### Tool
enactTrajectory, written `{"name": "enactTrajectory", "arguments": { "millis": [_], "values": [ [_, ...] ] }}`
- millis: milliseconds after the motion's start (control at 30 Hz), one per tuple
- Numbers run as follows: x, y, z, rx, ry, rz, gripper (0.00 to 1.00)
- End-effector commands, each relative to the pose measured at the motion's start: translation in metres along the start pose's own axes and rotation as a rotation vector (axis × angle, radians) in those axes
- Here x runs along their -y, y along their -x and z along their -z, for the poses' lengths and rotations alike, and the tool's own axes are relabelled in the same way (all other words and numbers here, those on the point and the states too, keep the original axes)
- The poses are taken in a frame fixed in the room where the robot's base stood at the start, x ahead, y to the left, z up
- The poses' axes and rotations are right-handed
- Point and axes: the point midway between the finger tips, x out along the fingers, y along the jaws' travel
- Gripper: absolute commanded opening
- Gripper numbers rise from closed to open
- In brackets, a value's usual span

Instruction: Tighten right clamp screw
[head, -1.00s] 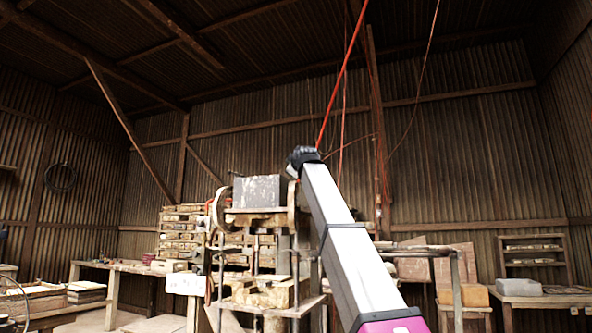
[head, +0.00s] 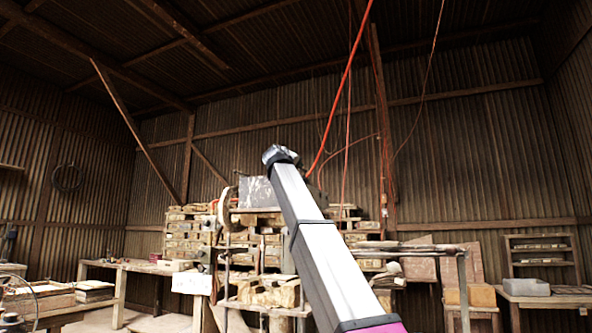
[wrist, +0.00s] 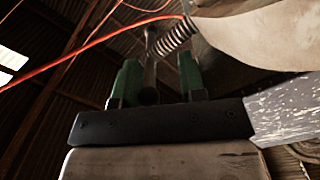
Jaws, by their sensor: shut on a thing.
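In the wrist view my gripper (wrist: 158,64) has two green fingers, one on each side of a dark rod with a round end (wrist: 149,94). I take this to be the handle of the right clamp screw, and the fingers are shut on it. The screw's coarse thread (wrist: 177,37) shows just beyond the right finger, by a large pale curved part (wrist: 262,36). The contact between fingers and rod is in shadow. In the head view the press shows as a grey plate (head: 256,192) beside a pale wheel (head: 227,207). My arm hides its right side, the screw and my fingers.
A speckled metal plate (wrist: 290,110) lies close at the right of the wrist view. Orange cables (wrist: 85,50) hang nearby, and one red cable (head: 343,92) runs down behind my arm's end. Stacked wood (head: 188,238) and a workbench (head: 122,267) stand left. Another bench (head: 546,302) stands right.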

Motion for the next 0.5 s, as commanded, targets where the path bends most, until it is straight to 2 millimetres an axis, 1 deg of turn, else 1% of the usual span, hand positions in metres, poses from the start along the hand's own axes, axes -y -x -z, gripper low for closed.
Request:
{"name": "enactTrajectory", "arguments": {
  "millis": [33,500],
  "values": [
    [0.0026,-0.0039,0.001,0.013,0.005,-0.004,0.14],
    [0.0034,-0.0044,0.001,0.035,0.005,-0.018,0.15]
  ]
}}
